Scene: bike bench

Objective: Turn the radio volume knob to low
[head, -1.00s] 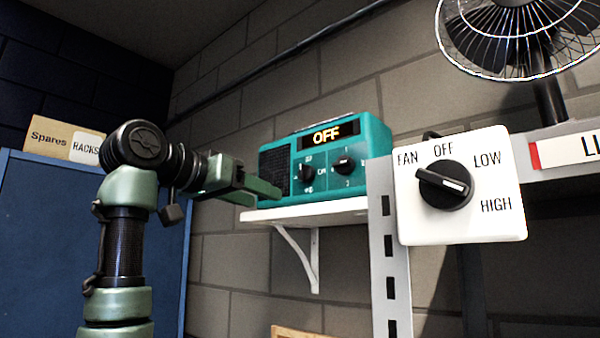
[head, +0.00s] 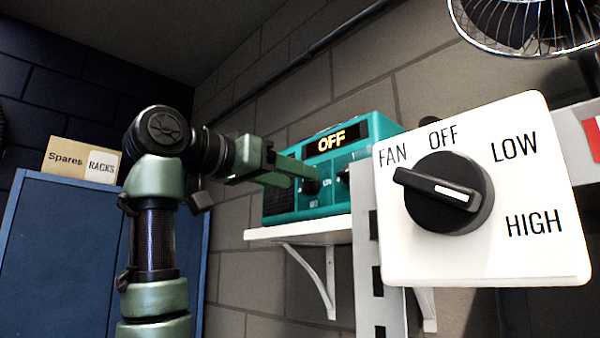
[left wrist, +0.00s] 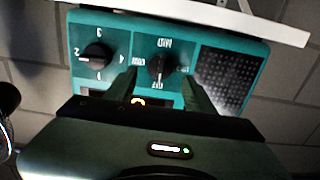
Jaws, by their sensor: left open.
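The teal radio (head: 375,130) stands on a white wall shelf, and its display (head: 338,140) reads OFF. It shows upside down in the left wrist view (left wrist: 120,25). There, one black knob (left wrist: 160,68) sits between words that include MID and OFF, and a second black knob (left wrist: 97,55) sits among digits. My left gripper (head: 303,176) is open at the radio's front. In the left wrist view its fingertips (left wrist: 158,74) lie on either side of the word-labelled knob; I cannot tell whether they touch it. In the head view the fingers partly hide this knob.
A white fan switch plate (head: 540,255) with a large black knob (head: 445,192) stands close at the right, before a grey slotted post (head: 368,270). A fan (head: 525,25) is above. The white shelf (head: 285,236) lies under the radio. A blue cabinet (head: 65,240) is left.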

